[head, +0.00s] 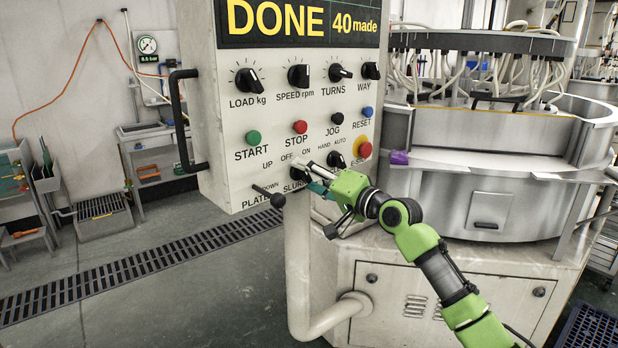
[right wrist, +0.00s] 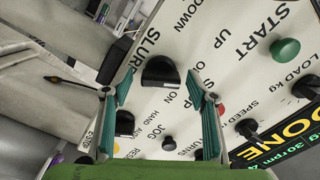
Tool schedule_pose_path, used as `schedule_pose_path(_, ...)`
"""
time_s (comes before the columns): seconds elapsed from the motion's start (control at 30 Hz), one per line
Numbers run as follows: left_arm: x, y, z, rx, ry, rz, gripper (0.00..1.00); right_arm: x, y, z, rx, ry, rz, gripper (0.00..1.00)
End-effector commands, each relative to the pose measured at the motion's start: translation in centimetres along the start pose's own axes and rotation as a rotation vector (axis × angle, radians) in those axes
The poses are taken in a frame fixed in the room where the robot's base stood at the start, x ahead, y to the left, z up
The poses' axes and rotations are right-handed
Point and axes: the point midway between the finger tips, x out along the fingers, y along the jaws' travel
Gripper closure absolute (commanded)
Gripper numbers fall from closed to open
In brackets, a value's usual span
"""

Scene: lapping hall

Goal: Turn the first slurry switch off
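The slurry switch (head: 296,180) is a black knob low on the white control panel (head: 228,170), under OFF and ON; my gripper partly hides it in the head view. In the right wrist view the knob (right wrist: 160,71) shows a flat-edged grip bar, with SLURRY and the OFF/ON lettering around it. Which word it points to I cannot tell. My right gripper (head: 309,177) is open at the knob. In the right wrist view its teal fingers (right wrist: 158,77) stand apart on either side of the knob, with visible gaps. My left gripper is out of view.
The HAND/AUTO knob (head: 336,159) is close beside my right gripper, and the red E-stop (head: 363,150) is to its right. The platen lever (head: 276,199) juts out at lower left. A pale pipe (head: 298,270) runs below the panel. A black handle (head: 181,122) is on the panel's left.

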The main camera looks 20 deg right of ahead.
Motion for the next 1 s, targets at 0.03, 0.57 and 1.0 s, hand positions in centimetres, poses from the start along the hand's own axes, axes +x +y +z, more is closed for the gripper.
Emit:
schedule_pose_path(0.03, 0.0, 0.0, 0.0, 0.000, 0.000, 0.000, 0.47, 0.0, 0.0, 0.0, 0.001, 0.000, 0.000, 0.47)
schedule_pose_path(0.57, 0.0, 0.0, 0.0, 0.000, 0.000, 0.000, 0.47, -7.0, 0.2, 0.0, -0.003, 0.000, 0.003, 0.47)
schedule_pose_path(1.0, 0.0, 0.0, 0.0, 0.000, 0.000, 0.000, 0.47, -12.0, 0.0, 0.0, 0.000, 0.000, 0.000, 0.47)
